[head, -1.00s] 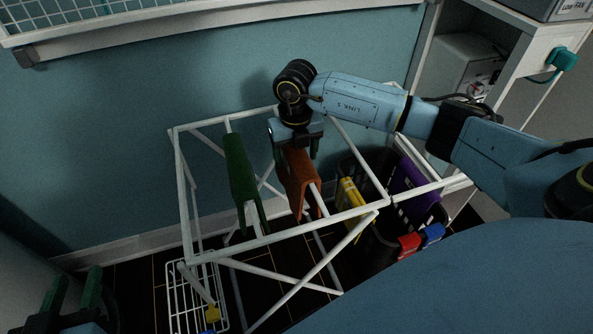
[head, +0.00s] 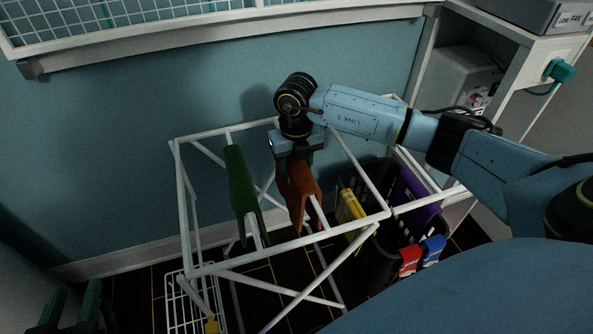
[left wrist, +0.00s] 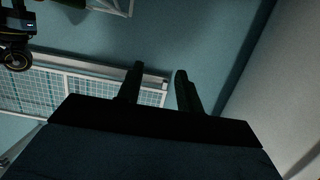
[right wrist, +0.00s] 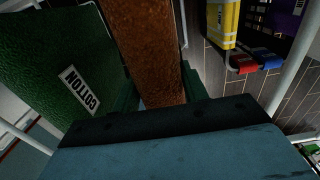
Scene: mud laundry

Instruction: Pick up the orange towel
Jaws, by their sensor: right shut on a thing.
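The orange towel (head: 300,194) hangs folded over a bar of the white drying rack (head: 318,238). It also fills the upper middle of the right wrist view (right wrist: 146,45). My right gripper (head: 296,160) points down at the top of the towel and is shut on it; a green finger shows on each side of the towel in the right wrist view. My left gripper (head: 70,306) is at the lower left of the head view, away from the rack. Its two fingers stand apart with nothing between them, as the left wrist view (left wrist: 158,92) also shows.
A green towel (head: 240,188) labelled COTTON hangs just left of the orange one. A dark basket (head: 378,248) on the right holds yellow, purple, red and blue cloths. A wire basket (head: 185,300) stands on the floor at lower left. A wall lies behind the rack.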

